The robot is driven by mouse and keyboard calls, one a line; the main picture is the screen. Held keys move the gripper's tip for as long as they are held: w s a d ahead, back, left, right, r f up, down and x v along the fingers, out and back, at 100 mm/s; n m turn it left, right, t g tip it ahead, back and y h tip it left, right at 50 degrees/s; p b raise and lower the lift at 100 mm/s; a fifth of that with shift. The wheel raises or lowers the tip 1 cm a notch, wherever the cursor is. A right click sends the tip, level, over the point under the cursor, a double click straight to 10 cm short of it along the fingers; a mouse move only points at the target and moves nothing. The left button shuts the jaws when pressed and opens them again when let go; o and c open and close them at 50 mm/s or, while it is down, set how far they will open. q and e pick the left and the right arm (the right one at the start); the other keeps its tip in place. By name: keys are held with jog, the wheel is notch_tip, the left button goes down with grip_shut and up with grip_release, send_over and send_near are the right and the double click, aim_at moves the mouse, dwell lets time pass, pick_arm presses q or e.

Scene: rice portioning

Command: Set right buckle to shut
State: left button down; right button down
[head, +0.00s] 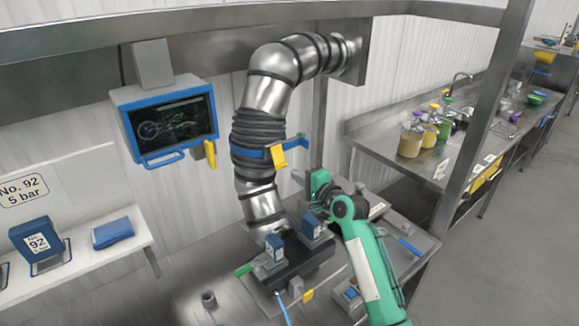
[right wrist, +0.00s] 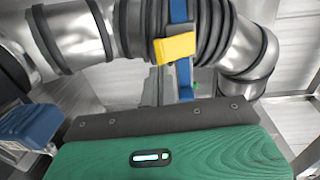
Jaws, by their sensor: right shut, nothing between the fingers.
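A blue strap (head: 248,153) runs around the black ribbed section (head: 258,128) of a silver duct. A yellow buckle (head: 279,157) sits on the strap's right side, tilted out from the duct. In the right wrist view the yellow buckle (right wrist: 175,48) lies across the blue strap (right wrist: 184,78). A second yellow piece (head: 209,153) is left of the duct, by the monitor. My right gripper (head: 314,183) is shut and empty, right of and below the buckle, apart from it. Its fingers are hidden in the wrist view behind its green body. My left gripper is not in view.
A blue-framed monitor (head: 166,116) hangs left of the duct. Below stands a metal bench with dark blocks and blue parts (head: 275,247). A shelf (head: 75,261) with blue packs is at left. A counter (head: 404,160) with jars stands at right.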

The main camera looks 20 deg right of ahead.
aim_at(282, 166)
jog(key=p+x, duration=0.1)
jog(key=x, duration=0.2)
jog(key=shift+r, duration=0.15)
jog(key=shift+w+a+f, duration=0.2)
jog(key=shift+w+a, duration=0.05)
jog(key=shift+w, duration=0.3)
jog(key=t+b, duration=0.1)
jog(key=b, duration=0.4)
jog(key=shift+w+a+f, duration=0.1)
jog(key=shift+w+f, duration=0.2)
jog(key=shift+w, duration=0.05)
jog(key=shift+r, duration=0.15)
jog(key=shift+r, duration=0.1)
